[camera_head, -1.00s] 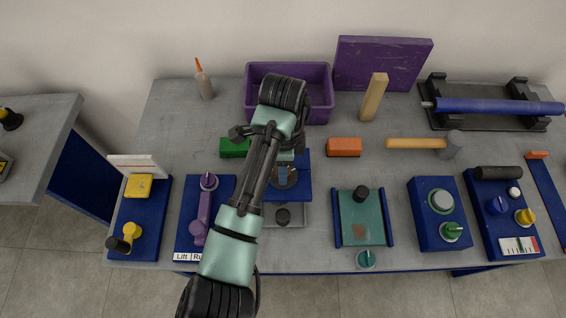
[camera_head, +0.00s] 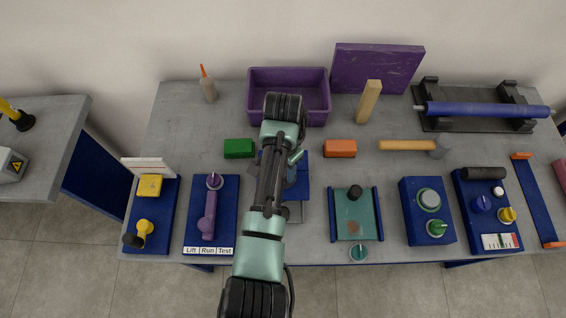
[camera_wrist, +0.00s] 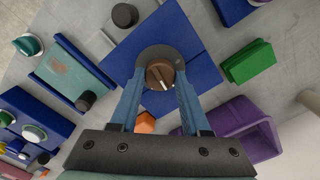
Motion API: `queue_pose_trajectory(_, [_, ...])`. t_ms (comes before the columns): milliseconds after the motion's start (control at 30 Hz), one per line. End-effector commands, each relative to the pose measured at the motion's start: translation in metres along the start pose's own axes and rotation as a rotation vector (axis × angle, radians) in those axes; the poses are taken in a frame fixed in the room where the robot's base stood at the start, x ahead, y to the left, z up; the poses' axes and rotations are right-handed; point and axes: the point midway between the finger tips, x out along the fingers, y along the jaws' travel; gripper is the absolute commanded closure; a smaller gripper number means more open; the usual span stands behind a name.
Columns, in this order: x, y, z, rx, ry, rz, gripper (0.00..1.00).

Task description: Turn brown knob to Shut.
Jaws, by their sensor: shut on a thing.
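The brown knob (camera_wrist: 160,75) sits on a grey round base on a blue panel (camera_wrist: 200,65), seen in the wrist view. My gripper (camera_wrist: 160,88) has its two blue fingers on either side of the knob, shut on it. A pale mark line shows on the knob's face. No Shut label can be read in the wrist view. In the head view my arm covers the knob and most of its blue panel (camera_head: 301,180).
A green block (camera_head: 238,148) and an orange block (camera_head: 340,148) lie on either side of the panel. A purple bin (camera_head: 288,73) stands behind it. A teal-topped tray (camera_head: 356,220) is at right and a blue panel with a purple lever (camera_head: 208,215) at left.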

Motion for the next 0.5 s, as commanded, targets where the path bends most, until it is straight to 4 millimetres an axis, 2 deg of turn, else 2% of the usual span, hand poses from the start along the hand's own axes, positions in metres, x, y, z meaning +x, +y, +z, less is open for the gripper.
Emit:
queue_pose_trajectory(200, [-0.0009, 0.0006, 0.0001, -0.113, -0.002, 0.001, 1.0])
queue_pose_trajectory(500, [-0.0003, 0.0, -0.0002, -0.182, 0.0, 0.0, 1.0])
